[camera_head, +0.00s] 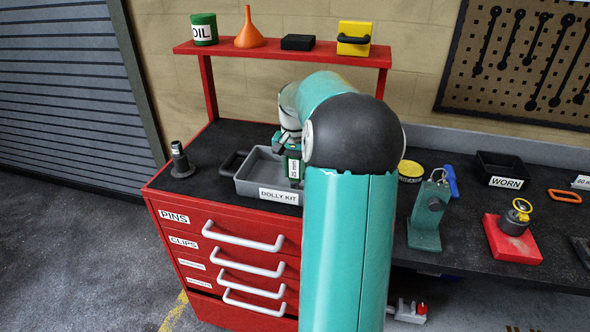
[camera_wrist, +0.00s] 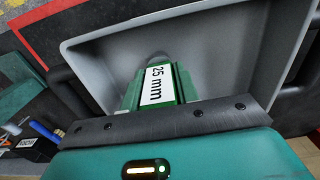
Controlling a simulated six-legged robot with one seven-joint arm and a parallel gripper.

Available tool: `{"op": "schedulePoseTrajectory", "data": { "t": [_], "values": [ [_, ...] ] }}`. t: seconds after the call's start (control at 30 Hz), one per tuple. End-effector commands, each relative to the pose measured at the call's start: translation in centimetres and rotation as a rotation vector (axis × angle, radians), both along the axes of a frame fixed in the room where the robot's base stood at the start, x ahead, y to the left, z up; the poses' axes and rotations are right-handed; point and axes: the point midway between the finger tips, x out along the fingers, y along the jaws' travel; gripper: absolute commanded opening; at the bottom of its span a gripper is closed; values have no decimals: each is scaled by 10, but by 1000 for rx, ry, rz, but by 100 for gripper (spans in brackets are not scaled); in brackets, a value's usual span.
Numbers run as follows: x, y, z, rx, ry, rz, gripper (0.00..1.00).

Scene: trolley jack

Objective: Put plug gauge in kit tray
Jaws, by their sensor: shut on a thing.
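The plug gauge is green with a white "25 mm" label; in the wrist view the gauge (camera_wrist: 158,86) is between my gripper's jaws (camera_wrist: 160,118), with a grey end beyond the label. In the head view the gauge (camera_head: 293,168) hangs at the right part of the kit tray. The grey kit tray (camera_head: 252,187), labelled "DOLLY KIT", sits on the red cabinet's black top. The tray (camera_wrist: 235,60) also fills much of the wrist view. My gripper (camera_head: 291,150) is shut on the gauge over the tray; my arm hides the tray's right end. Whether the gauge touches the tray floor I cannot tell.
A dark stepped pin (camera_head: 180,160) stands left of the tray. A red shelf (camera_head: 280,50) behind holds an oil can, orange funnel, black box and yellow case. On the right bench are a teal fixture (camera_head: 428,215), a red-based part (camera_head: 513,238) and a "WORN" bin (camera_head: 505,172).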

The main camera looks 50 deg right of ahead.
Motion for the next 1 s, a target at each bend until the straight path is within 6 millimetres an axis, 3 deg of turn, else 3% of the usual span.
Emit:
{"op": "schedulePoseTrajectory", "data": {
  "t": [0.37, 0.4, 0.5, 0.83, 1.0],
  "values": [
    [0, 0, -4, -1, 0, 0, 4],
    [0, 0, -4, -1, 0, -1, 39],
    [0, 0, -4, -1, 0, -1, 53],
    [-1, 0, 0, -1, -2, -1, 53],
    [0, -1, 22, -4, -3, -1, 53]
  ]
}}
